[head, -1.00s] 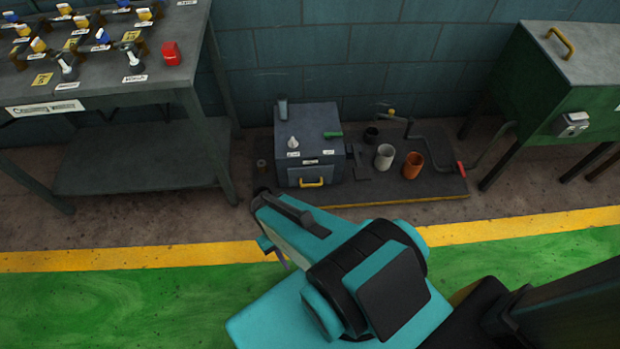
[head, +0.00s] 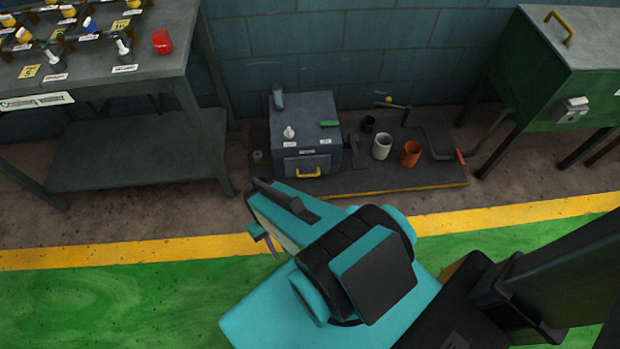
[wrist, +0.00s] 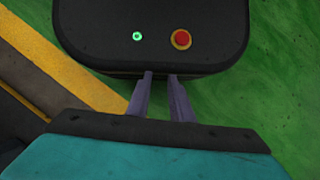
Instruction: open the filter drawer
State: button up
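The filter drawer (head: 304,163) appears to be the front panel low on a grey box, with a yellow handle (head: 308,173). It looks shut, flush with the box. The grey box (head: 305,107) stands on a dark plinth against the wall. My gripper (head: 267,241) is in front of the plinth, over the floor near the yellow line, well apart from the handle. In the wrist view the two purple fingers (wrist: 161,75) stand apart with nothing between them. They point towards a dark rounded panel with a green light and red button, seemingly part of my own base.
Beside the box on the plinth (head: 400,178) are a white cup (head: 382,146), an orange cup (head: 410,153) and a crank with a red grip (head: 460,156). A workbench (head: 130,163) stands left, a green cabinet (head: 540,100) right. The green floor in front is clear.

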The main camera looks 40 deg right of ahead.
jog(key=w+d+f+m+t+y+b, duration=0.7)
jog(key=w+d+f+m+y+b, duration=0.25)
jog(key=w+d+f+b, duration=0.65)
jog(key=s+d+f+m+t+h+b, duration=0.1)
jog(key=d+m+t+b, duration=0.2)
jog(key=d, duration=1.1)
jog(key=s+d+f+m+t+h+b, duration=0.1)
jog(key=d+m+t+b, duration=0.3)
jog(key=d+t+b, duration=0.4)
jog(key=d+f+b, duration=0.1)
jog(key=d+b, duration=0.1)
jog(key=d, duration=0.4)
jog(key=shift+s+d+f, duration=0.15)
jog(key=shift+s+d, duration=0.2)
jog(key=shift+s, duration=0.05)
jog(key=shift+w+a, duration=0.1)
